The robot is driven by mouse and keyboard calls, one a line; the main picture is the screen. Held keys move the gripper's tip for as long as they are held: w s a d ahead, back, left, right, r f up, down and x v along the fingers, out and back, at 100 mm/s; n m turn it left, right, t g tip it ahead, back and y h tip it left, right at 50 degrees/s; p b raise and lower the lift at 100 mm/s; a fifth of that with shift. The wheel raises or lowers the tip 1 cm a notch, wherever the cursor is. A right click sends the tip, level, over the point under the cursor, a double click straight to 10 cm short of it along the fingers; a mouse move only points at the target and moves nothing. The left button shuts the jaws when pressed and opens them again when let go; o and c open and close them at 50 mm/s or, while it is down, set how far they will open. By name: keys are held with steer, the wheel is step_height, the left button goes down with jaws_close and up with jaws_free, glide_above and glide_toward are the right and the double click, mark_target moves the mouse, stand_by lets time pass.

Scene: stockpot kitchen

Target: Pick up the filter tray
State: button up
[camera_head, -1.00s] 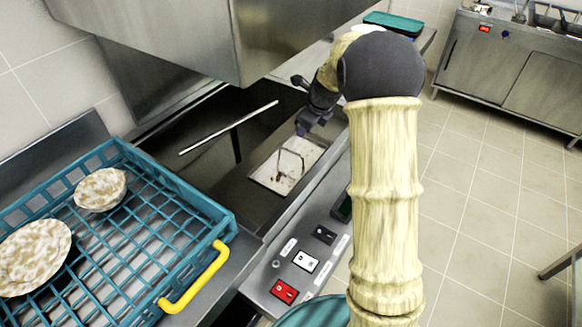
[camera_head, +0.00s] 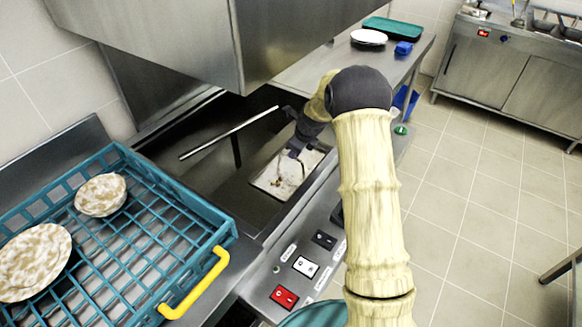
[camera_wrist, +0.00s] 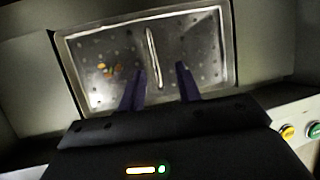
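The filter tray (camera_head: 268,182) is a shallow, light metal tray with dirt on it, lying in the dark basin of the machine. A thin wire handle stands up from it. In the wrist view the tray (camera_wrist: 200,55) shows its perforated floor, orange-brown scraps and the upright handle (camera_wrist: 153,58). My gripper (camera_head: 299,150) is over the tray's far right part. In the wrist view my gripper (camera_wrist: 161,80) is open, its two purple fingers apart, with the handle's lower end showing between them. I cannot tell whether the fingers are level with the handle.
A teal rack (camera_head: 222,228) with two dirty plates (camera_head: 101,195) stands at the left. A metal bar (camera_head: 228,133) crosses above the basin, and a steel hood (camera_head: 190,40) hangs over it. Control buttons (camera_head: 284,297) line the front panel. A counter (camera_head: 325,70) lies behind.

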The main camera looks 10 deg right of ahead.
mark_target(291, 162)
steer(key=shift+w+f, duration=0.1)
steer(key=shift+f, duration=0.15)
steer(key=shift+f, duration=0.1)
steer(key=x, duration=0.5)
steer(key=shift+s+a+f+p, duration=0.15)
steer(key=shift+s+f+p, duration=0.05)
steer(key=shift+s+p, duration=0.1)
jaws_close()
